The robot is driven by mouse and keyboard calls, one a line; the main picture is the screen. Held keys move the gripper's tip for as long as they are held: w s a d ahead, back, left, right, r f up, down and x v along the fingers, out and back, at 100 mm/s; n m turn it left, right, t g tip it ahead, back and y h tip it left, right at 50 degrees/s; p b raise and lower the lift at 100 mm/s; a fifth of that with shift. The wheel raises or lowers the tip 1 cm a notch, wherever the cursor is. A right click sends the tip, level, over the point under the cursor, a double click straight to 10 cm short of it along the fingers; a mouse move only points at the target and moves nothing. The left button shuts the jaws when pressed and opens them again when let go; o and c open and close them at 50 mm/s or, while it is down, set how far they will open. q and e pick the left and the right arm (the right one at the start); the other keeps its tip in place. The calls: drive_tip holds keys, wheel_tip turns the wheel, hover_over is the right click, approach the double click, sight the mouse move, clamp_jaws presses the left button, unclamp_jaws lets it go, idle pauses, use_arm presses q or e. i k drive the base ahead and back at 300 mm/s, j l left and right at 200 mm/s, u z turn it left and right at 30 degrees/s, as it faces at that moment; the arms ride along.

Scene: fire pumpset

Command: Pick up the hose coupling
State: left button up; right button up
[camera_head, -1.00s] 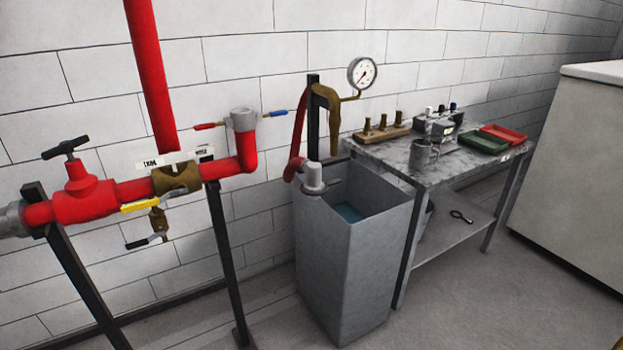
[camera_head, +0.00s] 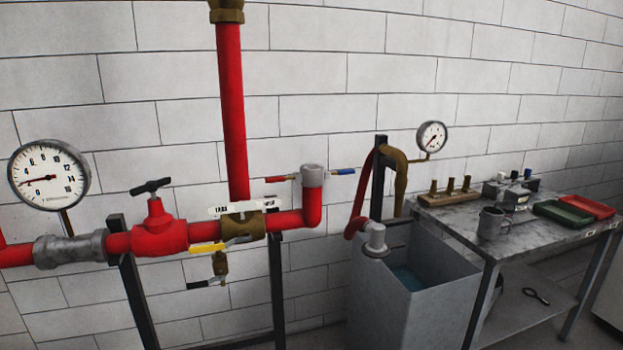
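A grey coupling (camera_head: 375,240), which looks like the hose coupling, sits at the end of a short red hose (camera_head: 358,205), at the near left rim of a grey tank (camera_head: 385,305). Whether it rests on the rim or hangs just apart from it, I cannot tell. The hose rises along a dark post (camera_head: 379,180) to a brass elbow pipe (camera_head: 398,175). A second grey fitting (camera_head: 313,176) tops the upturned end of the red pipe. Neither of my grippers is in view.
The red pipe with a red valve (camera_head: 158,230), yellow lever (camera_head: 206,248) and large gauge (camera_head: 48,175) runs along the wall at left. A metal table (camera_head: 455,217) right of the tank holds a mug (camera_head: 492,223), brass fittings, a green tray (camera_head: 562,213) and a red tray (camera_head: 588,206).

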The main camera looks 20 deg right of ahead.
sight(376, 247)
drive_tip(key=i+l, duration=0.35)
drive_tip(key=l, duration=0.15)
drive_tip(key=i+l, duration=0.3)
drive_tip(key=l, duration=0.15)
